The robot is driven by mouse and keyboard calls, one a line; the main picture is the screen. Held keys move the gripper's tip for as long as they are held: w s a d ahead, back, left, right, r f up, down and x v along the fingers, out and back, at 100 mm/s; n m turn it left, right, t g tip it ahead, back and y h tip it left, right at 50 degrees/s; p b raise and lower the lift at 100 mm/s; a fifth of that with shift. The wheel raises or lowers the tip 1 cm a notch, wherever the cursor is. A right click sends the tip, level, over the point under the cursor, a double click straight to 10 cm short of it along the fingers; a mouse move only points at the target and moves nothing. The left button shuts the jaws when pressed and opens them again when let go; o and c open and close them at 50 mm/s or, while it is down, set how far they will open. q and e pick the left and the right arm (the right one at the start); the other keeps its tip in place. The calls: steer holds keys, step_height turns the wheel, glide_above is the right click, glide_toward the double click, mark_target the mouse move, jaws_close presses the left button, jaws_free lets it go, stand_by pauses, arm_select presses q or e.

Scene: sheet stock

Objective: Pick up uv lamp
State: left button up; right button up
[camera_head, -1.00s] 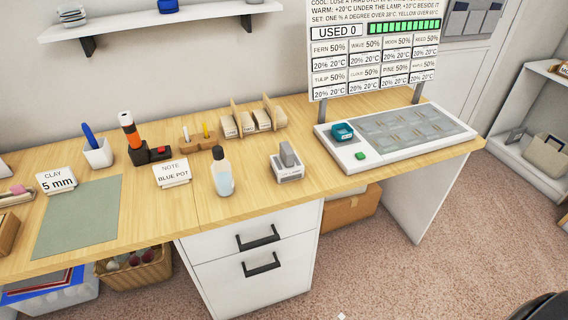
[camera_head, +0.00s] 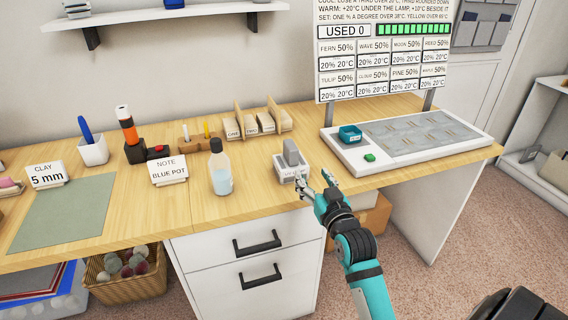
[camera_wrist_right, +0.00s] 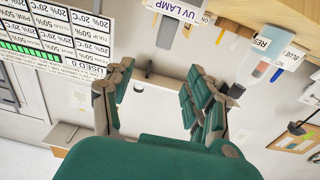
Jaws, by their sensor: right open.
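The uv lamp (camera_head: 291,153) is a small grey upright block in a white labelled holder (camera_head: 284,170) near the front edge of the wooden bench. Its "UV LAMP" label (camera_wrist_right: 180,10) shows upside down at the top of the right wrist view. My right gripper (camera_head: 317,181) is open and empty, just in front and to the right of the holder. In the head view its fingertips overlap the holder's lower right corner; I cannot tell whether they touch. In the right wrist view the open fingers (camera_wrist_right: 160,82) have nothing between them. My left gripper is not in view.
A clear bottle (camera_head: 221,168) stands left of the lamp. A white panel unit (camera_head: 352,157) with a teal cup (camera_head: 350,134) and green button lies right. White drawers (camera_head: 245,255) are below the bench edge.

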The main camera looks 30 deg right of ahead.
glide_toward(287, 140)
steer(key=shift+w+d+f, duration=0.15)
steer(key=shift+w+d, duration=0.45)
steer(key=shift+w, duration=0.05)
steer(key=shift+a+f+x, duration=0.1)
steer(key=shift+x, duration=1.45)
steer(key=shift+a+f+x, duration=0.1)
steer(key=shift+x, duration=1.45)
jaws_close()
